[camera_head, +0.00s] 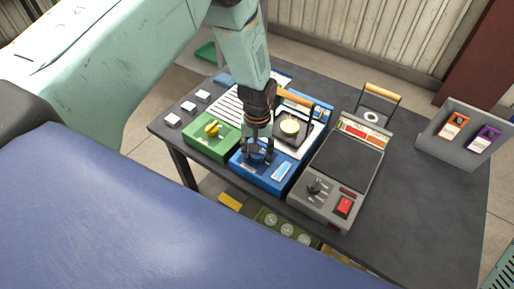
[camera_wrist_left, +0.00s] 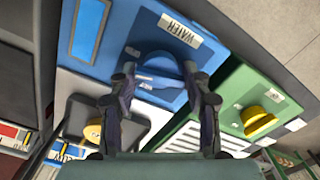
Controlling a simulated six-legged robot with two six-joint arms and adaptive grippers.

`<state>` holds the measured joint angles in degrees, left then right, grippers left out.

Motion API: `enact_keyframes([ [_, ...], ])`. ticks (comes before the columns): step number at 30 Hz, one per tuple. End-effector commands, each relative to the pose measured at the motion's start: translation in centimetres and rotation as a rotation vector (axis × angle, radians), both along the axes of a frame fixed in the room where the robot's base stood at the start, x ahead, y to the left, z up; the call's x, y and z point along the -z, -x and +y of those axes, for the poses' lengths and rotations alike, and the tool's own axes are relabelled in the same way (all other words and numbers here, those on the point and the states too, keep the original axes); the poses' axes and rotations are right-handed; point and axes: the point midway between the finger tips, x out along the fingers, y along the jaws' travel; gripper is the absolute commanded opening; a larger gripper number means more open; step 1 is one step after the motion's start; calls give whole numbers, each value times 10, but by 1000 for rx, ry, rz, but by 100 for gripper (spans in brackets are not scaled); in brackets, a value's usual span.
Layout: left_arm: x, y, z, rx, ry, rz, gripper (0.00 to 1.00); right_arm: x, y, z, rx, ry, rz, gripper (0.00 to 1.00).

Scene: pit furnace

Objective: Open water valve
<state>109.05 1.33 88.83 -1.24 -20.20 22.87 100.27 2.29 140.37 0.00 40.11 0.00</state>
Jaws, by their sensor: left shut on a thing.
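The blue water unit (camera_head: 262,178) sits on the dark table, its front part facing the near edge. My right gripper is not in view.
A green unit with a yellow knob (camera_head: 212,130) stands close on the left. A grey device with a red switch (camera_head: 343,206) stands on the right. Small white blocks (camera_head: 188,107) lie at the table's left.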

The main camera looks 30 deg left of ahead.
Motion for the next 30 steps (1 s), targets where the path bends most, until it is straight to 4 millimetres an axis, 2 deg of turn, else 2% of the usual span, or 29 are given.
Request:
enact_keyframes([
  [13,0,0,-1,247,0,1,17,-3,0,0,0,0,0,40],
  [30,0,0,0,297,0,1,17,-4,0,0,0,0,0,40],
])
